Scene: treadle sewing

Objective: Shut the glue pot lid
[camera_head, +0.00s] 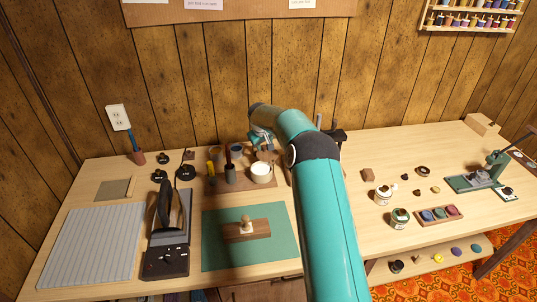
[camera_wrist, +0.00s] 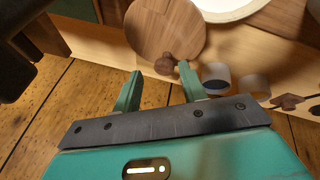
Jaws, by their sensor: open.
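The glue pot (camera_head: 261,175) is a pale round pot with a white top on the brown rack at the back of the bench. Its round wooden lid (camera_wrist: 163,25) stands open at the pot's back edge, with a small dark knob (camera_wrist: 167,63). In the wrist view the white pot mouth (camera_wrist: 225,8) shows beside the lid at the top edge. My gripper (camera_wrist: 160,72) is open and empty, its fingertips close to the knob, one on each side in the picture. I cannot tell whether they touch it. In the head view my gripper (camera_head: 262,143) is just behind the pot, partly hidden by my arm.
Two small pale cylinders (camera_wrist: 216,76) (camera_wrist: 254,84) lie close to the right finger in the wrist view. Brushes and tools (camera_head: 230,172) stand left of the pot. The wood-panelled wall (camera_head: 205,100) is close behind. A green mat (camera_head: 220,255) with a wooden block lies in front.

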